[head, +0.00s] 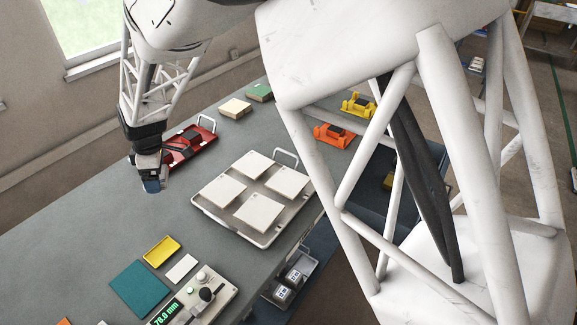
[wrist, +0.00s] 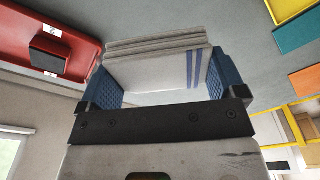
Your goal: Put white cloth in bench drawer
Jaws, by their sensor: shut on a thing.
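The white cloth (wrist: 150,70) is folded in layers with blue stripes near one end. My gripper (wrist: 161,82) is shut on it, with a blue-padded finger on each side. In the head view my gripper (head: 152,184) is over the far left part of the grey bench, beside the red tray; the cloth cannot be made out there. An open drawer-like compartment (head: 312,262) holding dark labelled blocks juts from the bench's front side. I cannot tell whether it is the bench drawer.
A red tray (head: 207,142) with a dark block lies by my gripper. A pale tray (head: 255,236) with several white tiles fills mid-bench. A yellow tray (head: 162,251), teal tile (head: 141,287) and gauge (head: 190,303) are at the near end. My white arm link blocks the right side.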

